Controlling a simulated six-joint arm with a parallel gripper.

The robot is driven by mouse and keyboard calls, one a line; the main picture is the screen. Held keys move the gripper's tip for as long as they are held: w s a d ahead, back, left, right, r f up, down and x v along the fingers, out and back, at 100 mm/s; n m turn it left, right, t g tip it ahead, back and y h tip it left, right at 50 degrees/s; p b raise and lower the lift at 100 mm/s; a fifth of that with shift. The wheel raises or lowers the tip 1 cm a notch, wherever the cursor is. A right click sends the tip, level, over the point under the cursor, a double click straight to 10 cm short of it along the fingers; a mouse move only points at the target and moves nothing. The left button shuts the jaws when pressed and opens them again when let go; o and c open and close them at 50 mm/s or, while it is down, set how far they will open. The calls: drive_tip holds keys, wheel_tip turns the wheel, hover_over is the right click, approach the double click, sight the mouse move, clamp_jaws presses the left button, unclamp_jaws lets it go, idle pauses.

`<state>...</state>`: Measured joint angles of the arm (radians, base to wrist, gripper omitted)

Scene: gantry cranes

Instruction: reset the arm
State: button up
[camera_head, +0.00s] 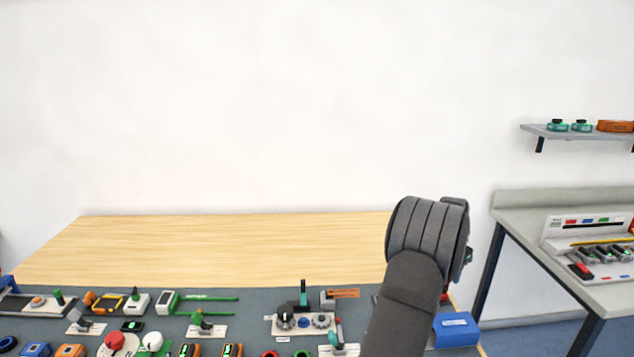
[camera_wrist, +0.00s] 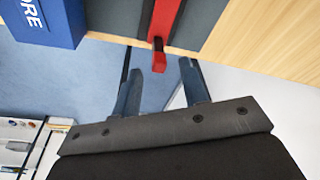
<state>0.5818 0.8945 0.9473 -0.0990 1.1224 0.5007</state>
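My arm rises from the bottom of the head view, and its dark rounded joint (camera_head: 428,240) covers the right end of the workbench. My gripper (camera_wrist: 158,75) shows in the wrist view with its two blue-grey fingers spread apart. Nothing is between the fingers that I can see as held. A red bar (camera_wrist: 165,25) on the bench edge lies just beyond the fingertips, and I cannot tell if it touches them. The fingers are hidden in the head view.
The workbench (camera_head: 200,250) carries a grey panel with several switches, knobs and buttons along its front. A blue box (camera_head: 455,329) sits right of my arm and shows in the wrist view (camera_wrist: 45,20). A side table (camera_head: 520,215) and a shelf (camera_head: 545,132) stand right. The bench's wooden back is clear.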

drive_tip(key=shift+a+f, duration=0.2)
drive_tip(key=shift+f, duration=0.35)
drive_tip(key=shift+a+f, duration=0.2)
drive_tip(key=shift+f, duration=0.3)
drive_tip(key=shift+a, duration=0.15)
